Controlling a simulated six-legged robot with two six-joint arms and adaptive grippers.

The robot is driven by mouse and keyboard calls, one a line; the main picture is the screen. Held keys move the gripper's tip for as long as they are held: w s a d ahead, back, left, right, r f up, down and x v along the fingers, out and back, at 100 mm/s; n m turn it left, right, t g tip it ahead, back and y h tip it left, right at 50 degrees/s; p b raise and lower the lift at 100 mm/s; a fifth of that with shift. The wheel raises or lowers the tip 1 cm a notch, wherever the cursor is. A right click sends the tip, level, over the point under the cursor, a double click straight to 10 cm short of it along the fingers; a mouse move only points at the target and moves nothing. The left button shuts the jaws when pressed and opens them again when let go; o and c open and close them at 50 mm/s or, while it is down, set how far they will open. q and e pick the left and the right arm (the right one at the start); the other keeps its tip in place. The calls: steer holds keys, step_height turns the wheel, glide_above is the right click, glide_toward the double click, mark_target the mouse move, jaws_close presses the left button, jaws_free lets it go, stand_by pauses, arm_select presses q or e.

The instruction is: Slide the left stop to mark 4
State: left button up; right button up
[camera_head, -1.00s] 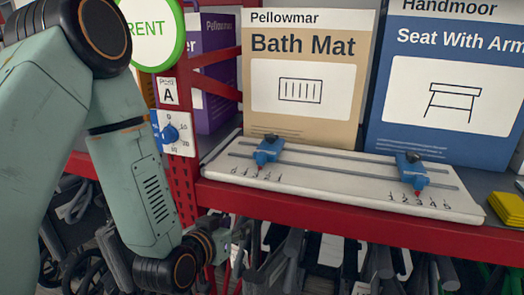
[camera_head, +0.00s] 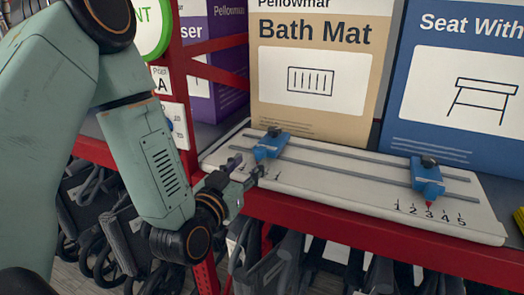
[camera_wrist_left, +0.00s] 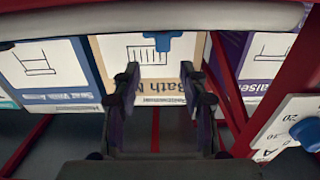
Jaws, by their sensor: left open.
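The left stop (camera_head: 270,144) is a blue slider with a dark knob on the rails of a pale board (camera_head: 330,178). It also shows in the left wrist view (camera_wrist_left: 163,41), beyond the fingertips. My left gripper (camera_head: 246,170) is open and empty, just in front of and below the left stop, apart from it. In the left wrist view its two fingers (camera_wrist_left: 160,75) are spread wide. The gripper hides most of the left stop's marks and its pointer. The right stop (camera_head: 427,176) is a similar blue slider, its red pointer at mark 3.
The board lies on a red-edged shelf (camera_head: 380,241). A Bath Mat box (camera_head: 312,115) and a blue Seat box (camera_head: 455,142) stand behind it. A red post (camera_head: 181,90) rises left of the board. Folded scooters (camera_head: 110,215) hang below.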

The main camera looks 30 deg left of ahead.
mark_target(258, 151)
arm_select(q)
steer(key=w, duration=0.6)
steer(key=shift+w+a+f, duration=0.1)
steer(key=shift+a, duration=0.2)
steer(key=shift+w+d, duration=0.1)
steer(key=shift+w, duration=0.2)
steer(key=shift+a, duration=0.4)
steer(key=shift+w+d, duration=0.15)
steer(key=shift+d, duration=0.15)
steer(key=c, duration=0.4)
steer(key=shift+a, duration=0.2)
jaws_close()
steer(key=shift+d, duration=0.1)
